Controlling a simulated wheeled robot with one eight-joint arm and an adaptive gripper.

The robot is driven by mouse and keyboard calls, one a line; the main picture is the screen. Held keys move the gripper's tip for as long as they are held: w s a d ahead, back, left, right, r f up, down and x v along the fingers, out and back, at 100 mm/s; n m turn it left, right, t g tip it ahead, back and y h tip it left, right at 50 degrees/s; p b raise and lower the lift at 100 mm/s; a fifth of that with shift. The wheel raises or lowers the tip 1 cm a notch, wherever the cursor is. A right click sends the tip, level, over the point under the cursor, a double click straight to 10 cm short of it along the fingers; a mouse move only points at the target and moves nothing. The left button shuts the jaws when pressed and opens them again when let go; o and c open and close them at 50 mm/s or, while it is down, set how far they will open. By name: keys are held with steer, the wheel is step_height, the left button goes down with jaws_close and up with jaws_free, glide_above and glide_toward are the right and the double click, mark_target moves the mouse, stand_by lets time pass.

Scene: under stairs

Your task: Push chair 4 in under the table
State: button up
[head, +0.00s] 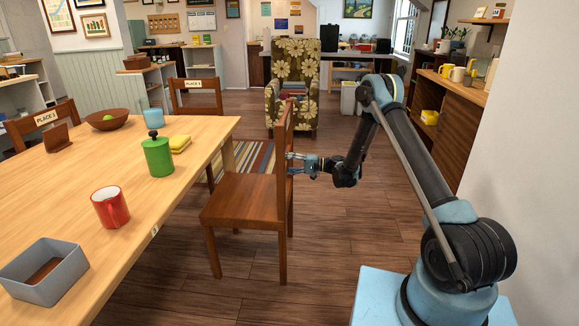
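A brown wooden chair (246,200) stands at the right side of the wooden table (185,146). Its number is not visible, but a small white tag (154,230) is on the table edge beside it. The chair's seat faces the table, with its front edge close to the table's side. Its backrest (284,150) is upright and seen nearly edge-on, well clear of the table. My gripper (295,163) is at the right, outer face of the backrest, at about mid-height. It is touching or very close; I cannot tell which. Its finger opening is too small to read.
Chairs marked PLACE 2 (197,84) and PLACE 3 (46,118) stand at the table's far end and left. A red mug (110,207), green canister (158,157) and grey bin (42,285) are on the table. A floral armchair (294,75) stands behind. Floor right of the chair is clear.

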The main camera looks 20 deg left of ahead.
jaws_close()
